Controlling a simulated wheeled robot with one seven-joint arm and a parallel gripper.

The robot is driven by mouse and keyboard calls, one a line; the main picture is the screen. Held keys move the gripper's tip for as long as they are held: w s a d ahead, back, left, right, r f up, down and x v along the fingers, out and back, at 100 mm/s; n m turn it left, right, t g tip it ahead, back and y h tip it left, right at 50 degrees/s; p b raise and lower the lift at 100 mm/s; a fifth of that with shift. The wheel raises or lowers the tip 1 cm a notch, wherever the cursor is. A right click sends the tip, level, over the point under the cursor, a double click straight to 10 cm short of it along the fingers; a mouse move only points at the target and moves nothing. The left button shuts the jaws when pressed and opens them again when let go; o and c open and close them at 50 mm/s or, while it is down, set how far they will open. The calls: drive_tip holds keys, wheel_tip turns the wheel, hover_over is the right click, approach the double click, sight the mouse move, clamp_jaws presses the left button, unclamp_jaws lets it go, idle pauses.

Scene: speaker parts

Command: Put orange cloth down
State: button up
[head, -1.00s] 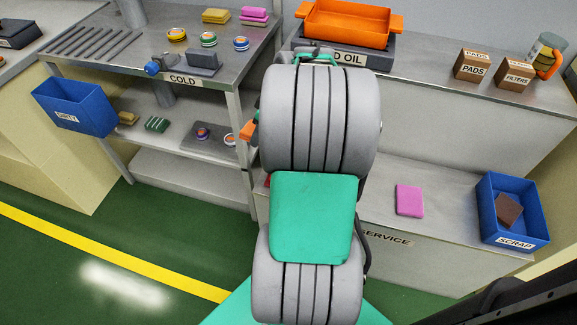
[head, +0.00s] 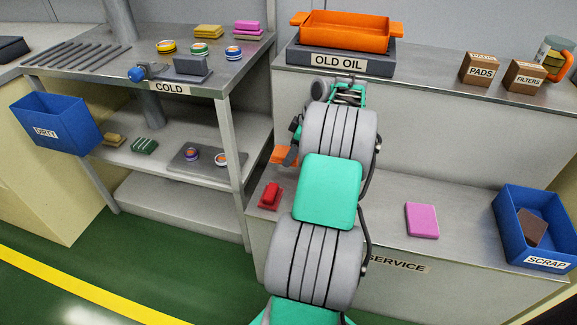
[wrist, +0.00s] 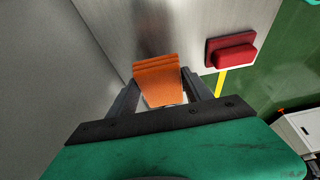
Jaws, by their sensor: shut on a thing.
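The orange cloth (head: 283,155) is a small folded stack. It shows in the head view at the left end of the service bench (head: 385,205), below the old oil tray. In the wrist view the cloth (wrist: 157,75) lies between the two dark fingers of my gripper (wrist: 160,88), which is shut on it. The cloth's far end points at a grey metal surface; I cannot tell whether it touches it. In the head view my gripper (head: 291,156) is partly hidden behind my own arm.
A red block on a darker red base (head: 270,195) is close by, also in the wrist view (wrist: 231,50). A pink cloth (head: 422,220) and the blue scrap bin (head: 515,235) are right on the bench. The cold rack (head: 236,150) stands left. Bench between arm and pink cloth looks clear.

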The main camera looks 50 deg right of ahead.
sight(289, 168)
drive_tip(key=shift+w+f, duration=0.4)
drive_tip(key=shift+f, duration=0.05)
drive_tip(key=shift+w+d+f+b, duration=0.1)
drive_tip(key=shift+w+f+b, duration=0.1)
drive_tip(key=shift+f+b, duration=0.6)
drive_tip(key=shift+w+f+b, duration=0.15)
drive_tip(key=shift+f+b, duration=0.2)
drive_tip(key=shift+f, duration=0.7)
drive_tip(key=shift+f, duration=0.2)
drive_tip(key=o, duration=1.6)
